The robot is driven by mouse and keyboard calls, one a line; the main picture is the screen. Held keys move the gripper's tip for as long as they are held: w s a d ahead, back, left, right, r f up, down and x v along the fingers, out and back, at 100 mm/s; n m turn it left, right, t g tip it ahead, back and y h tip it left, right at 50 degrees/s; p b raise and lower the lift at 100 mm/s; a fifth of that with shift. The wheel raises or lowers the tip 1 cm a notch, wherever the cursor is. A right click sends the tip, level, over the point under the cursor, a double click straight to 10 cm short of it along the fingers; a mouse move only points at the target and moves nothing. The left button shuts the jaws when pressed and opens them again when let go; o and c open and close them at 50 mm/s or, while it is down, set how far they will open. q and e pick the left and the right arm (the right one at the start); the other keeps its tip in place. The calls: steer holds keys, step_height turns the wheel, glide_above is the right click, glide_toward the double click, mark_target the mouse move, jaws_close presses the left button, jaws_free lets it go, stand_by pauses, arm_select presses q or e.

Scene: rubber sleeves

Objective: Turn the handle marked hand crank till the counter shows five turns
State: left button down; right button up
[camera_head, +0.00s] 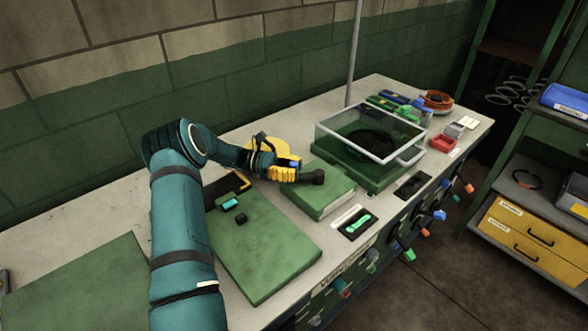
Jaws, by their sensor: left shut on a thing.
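My left arm reaches in from the bottom left and across the bench. My left gripper (294,171), yellow with dark parts, is shut on a dark round-ended handle (314,177) beside the top of a green box (331,199). The fingers hide much of the handle and its mount. No hand crank marking can be read on it. A small dark panel with a green shape (359,224) lies in front of the box. I cannot tell whether it is the counter, and no turn count is readable. My right gripper is out of view.
A clear-lidded green case (373,135) stands right of the green box. Coloured knobs (409,254) stick out from the bench front.

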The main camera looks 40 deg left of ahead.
arm_select(q)
steer(key=c, duration=0.7)
jaws_free()
steer(key=v, duration=1.2)
stand_by(2.0)
